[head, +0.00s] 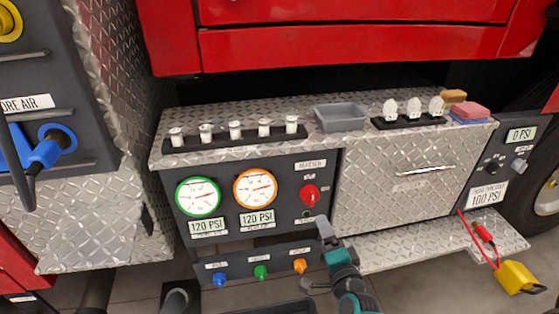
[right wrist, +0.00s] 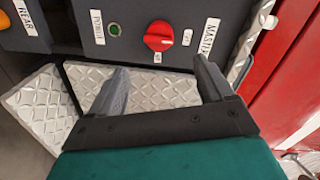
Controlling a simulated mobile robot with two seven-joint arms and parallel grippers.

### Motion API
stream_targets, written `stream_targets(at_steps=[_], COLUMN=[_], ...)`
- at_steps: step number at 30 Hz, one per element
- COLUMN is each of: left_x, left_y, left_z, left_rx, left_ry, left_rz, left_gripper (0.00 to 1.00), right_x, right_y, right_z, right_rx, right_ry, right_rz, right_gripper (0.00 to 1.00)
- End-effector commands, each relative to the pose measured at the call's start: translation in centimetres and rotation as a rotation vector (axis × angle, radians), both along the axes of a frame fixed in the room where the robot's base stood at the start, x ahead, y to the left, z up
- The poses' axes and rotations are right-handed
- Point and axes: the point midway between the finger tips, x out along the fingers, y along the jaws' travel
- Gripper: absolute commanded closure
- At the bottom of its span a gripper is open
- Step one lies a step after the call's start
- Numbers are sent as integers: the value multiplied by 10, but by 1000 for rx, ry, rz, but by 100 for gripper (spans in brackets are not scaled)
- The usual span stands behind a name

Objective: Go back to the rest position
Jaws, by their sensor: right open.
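My right gripper (head: 324,232) is in front of the pump panel, just below the red master knob (head: 309,195). In the right wrist view its two fingers (right wrist: 160,80) stand apart with nothing between them, and the red knob (right wrist: 158,35) is beyond the fingertips, apart from them. A small green light (right wrist: 114,30) labelled power sits beside the knob. My left gripper does not show in the head view.
Two round gauges, green-rimmed (head: 198,196) and orange-rimmed (head: 255,188), sit left of the knob. A grey tray (head: 340,117) and a black rack (head: 236,137) stand on the diamond-plate ledge. A yellow device (head: 519,277) with red cable lies at right.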

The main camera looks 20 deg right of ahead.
Motion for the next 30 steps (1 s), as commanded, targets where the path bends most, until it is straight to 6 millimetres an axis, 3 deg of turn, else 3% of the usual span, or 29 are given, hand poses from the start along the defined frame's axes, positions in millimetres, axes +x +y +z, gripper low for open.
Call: stream_targets(at_steps=[5,8,12,15,18,23,30], left_x=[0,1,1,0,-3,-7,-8], left_y=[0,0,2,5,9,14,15], left_z=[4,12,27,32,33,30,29], left_rx=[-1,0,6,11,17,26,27], left_ry=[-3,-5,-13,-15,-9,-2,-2], left_rz=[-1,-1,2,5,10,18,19], left_gripper=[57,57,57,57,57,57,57], right_x=[-2,-13,-47,-79,-105,-127,-129], right_y=[6,30,85,114,130,138,138], right_z=[2,6,13,15,18,20,19], right_rx=[-28,-169,-547,-830,-1060,-1256,-1282], right_ry=[18,90,250,350,422,481,488], right_rz=[24,133,396,572,703,805,816], right_gripper=[19,19,19,19,19,19,22])
